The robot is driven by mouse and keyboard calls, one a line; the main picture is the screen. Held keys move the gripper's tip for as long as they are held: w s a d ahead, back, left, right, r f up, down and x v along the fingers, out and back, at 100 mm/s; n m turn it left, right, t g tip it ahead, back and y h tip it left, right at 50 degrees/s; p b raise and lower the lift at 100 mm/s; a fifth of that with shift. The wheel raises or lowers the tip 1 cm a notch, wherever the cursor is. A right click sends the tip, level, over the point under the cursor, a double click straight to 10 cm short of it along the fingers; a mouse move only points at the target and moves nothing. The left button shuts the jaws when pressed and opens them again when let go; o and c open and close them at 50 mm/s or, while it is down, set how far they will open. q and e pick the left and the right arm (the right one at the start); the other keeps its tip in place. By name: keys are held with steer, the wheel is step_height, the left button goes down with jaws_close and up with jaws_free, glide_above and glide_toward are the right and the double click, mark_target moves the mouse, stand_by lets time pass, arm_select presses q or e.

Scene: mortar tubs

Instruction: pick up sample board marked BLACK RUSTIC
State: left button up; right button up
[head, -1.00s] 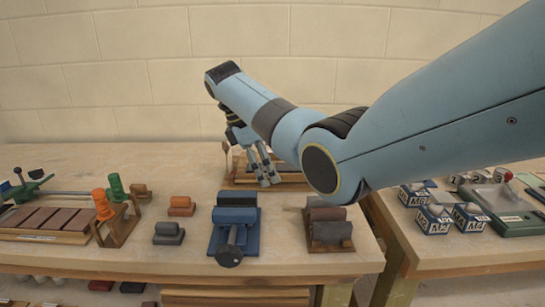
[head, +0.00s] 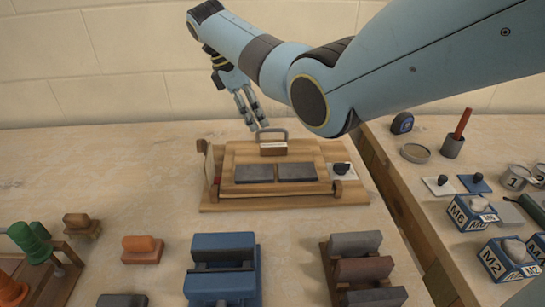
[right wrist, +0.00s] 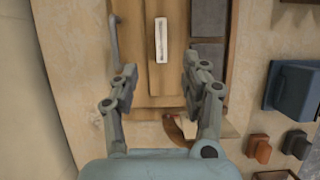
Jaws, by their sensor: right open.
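A wooden sample board (head: 240,158) with two dark grey slabs (head: 254,174) lies on a larger wooden stand on the table. It has a metal handle (head: 271,130) at its back edge and a small brown label block. In the right wrist view the board (right wrist: 177,85) shows with a white label whose writing I cannot read, so I cannot confirm BLACK RUSTIC. My right gripper (head: 250,108) is open and empty, above and behind the board's back left. In the right wrist view its fingers (right wrist: 162,78) are spread over the board. My left gripper is not in view.
The wooden stand (head: 350,196) carries a white card with a black knob. Blue (head: 222,265) and grey-brown (head: 358,243) block sets stand in front. Green and orange pieces stand at left. A second table at right holds blue M-marked boxes (head: 470,213). The table's left back is clear.

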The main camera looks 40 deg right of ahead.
mark_target(273, 145)
steer(key=x, duration=0.2)
steer(key=shift+s+d+f, duration=0.1)
steer(key=shift+s+f, duration=0.2)
steer(key=shift+s, duration=0.05)
steer(key=x, duration=0.6)
steer(key=shift+f, duration=0.15)
jaws_close()
steer(key=shift+w, duration=0.1)
